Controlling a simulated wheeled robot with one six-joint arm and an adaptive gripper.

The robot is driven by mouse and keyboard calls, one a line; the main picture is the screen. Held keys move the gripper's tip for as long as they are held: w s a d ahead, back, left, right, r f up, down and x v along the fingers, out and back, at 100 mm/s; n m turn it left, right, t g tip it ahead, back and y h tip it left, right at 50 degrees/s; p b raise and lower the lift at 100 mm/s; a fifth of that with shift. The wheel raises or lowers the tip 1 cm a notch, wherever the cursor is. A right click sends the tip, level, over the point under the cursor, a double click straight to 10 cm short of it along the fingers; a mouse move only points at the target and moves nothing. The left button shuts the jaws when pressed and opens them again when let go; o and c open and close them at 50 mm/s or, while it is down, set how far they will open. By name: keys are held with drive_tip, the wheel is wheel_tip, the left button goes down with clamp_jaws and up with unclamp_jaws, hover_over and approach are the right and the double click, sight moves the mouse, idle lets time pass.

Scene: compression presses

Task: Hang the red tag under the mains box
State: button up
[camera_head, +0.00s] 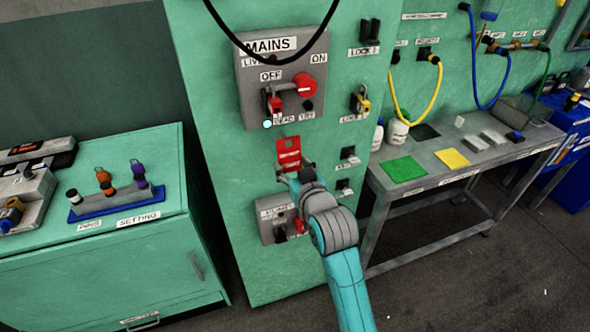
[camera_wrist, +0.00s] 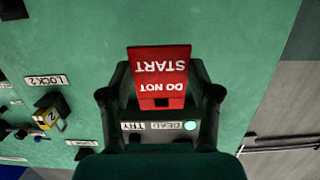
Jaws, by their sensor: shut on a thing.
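The red tag (camera_head: 289,150) is held upright in front of the green panel, just below the grey mains box (camera_head: 251,92). In the wrist view the tag (camera_wrist: 160,72) reads "DO NOT START", upside down. My gripper (camera_head: 292,174) is shut on the tag's lower part; in the wrist view its fingers (camera_wrist: 159,103) flank the tag. The box has a red knob (camera_head: 304,86) on the right and a red padlock (camera_head: 273,102) at lower left. A pale round spot (camera_head: 267,124) shows at its bottom edge. A hook behind the tag cannot be made out.
A smaller grey box (camera_head: 268,213) is low on the panel, left of my wrist. A yellow lock (camera_head: 361,102) and small black holders (camera_head: 347,154) are to the right. A black cable (camera_head: 225,32) loops across the mains box's top. Benches stand on both sides.

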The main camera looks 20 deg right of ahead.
sight(290, 162)
drive_tip(key=shift+w+f, duration=0.15)
drive_tip(key=shift+w, duration=1.4)
drive_tip(key=shift+w+f, duration=0.5)
drive_tip(key=shift+w, duration=0.2)
drive_tip(key=o, duration=0.9)
drive_tip(key=shift+o, duration=0.2)
drive_tip(key=s+r, duration=0.1)
drive_tip(key=s, duration=1.1)
drive_tip(key=shift+r, duration=0.4)
